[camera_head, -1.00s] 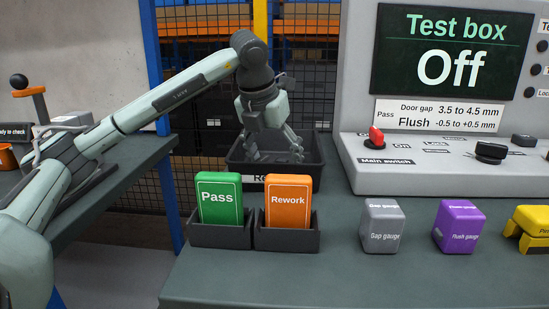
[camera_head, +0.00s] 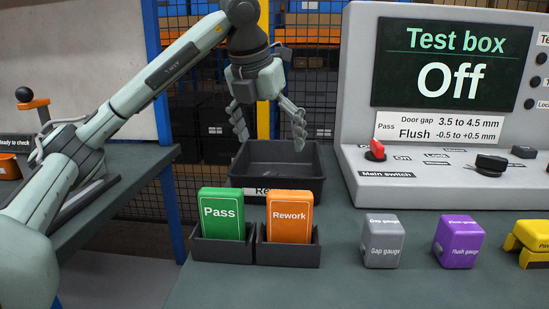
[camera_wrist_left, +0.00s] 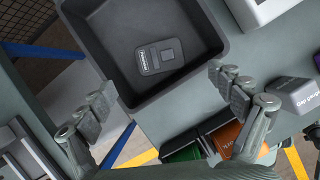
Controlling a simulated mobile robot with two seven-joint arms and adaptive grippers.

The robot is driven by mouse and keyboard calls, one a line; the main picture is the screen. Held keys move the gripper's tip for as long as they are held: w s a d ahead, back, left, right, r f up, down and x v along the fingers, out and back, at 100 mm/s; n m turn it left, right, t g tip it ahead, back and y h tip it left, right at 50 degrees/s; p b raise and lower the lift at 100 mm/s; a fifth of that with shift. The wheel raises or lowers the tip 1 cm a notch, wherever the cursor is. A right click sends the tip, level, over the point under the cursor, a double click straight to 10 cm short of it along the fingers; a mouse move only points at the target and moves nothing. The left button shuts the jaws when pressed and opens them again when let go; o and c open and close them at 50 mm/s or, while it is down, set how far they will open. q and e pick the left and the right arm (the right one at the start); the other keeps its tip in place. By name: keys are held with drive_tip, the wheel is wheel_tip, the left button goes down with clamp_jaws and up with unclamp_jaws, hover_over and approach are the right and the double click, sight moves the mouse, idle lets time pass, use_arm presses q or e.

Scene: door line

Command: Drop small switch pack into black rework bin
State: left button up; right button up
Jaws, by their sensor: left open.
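The small switch pack (camera_wrist_left: 159,57), a flat dark grey piece with a pale label and a square button, lies on the floor of the black rework bin. The black rework bin (camera_head: 232,165) stands on the bench behind the card holders; its rim also shows in the left wrist view (camera_wrist_left: 86,62). In the head view the bin's front wall hides the pack. My left gripper (camera_head: 268,128) is above the bin with its fingers wide apart and nothing between them. Its fingertips also show in the left wrist view (camera_wrist_left: 160,95). My right gripper is not in view.
A green Pass card (camera_head: 223,214) and an orange Rework card (camera_head: 290,216) stand in dark holders before the bin. The test box (camera_head: 400,180), with a red main switch, is right of the bin. A grey gap gauge (camera_head: 383,241) and purple flush gauge (camera_head: 459,241) stand in front.

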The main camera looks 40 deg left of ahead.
use_arm(q)
drive_tip(key=p+v, duration=0.1)
drive_tip(key=v, duration=0.3)
drive_tip(key=shift+r, duration=0.3)
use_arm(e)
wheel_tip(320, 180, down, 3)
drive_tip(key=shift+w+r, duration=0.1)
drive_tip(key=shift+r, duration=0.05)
use_arm(q)
drive_tip(key=shift+d, duration=0.1)
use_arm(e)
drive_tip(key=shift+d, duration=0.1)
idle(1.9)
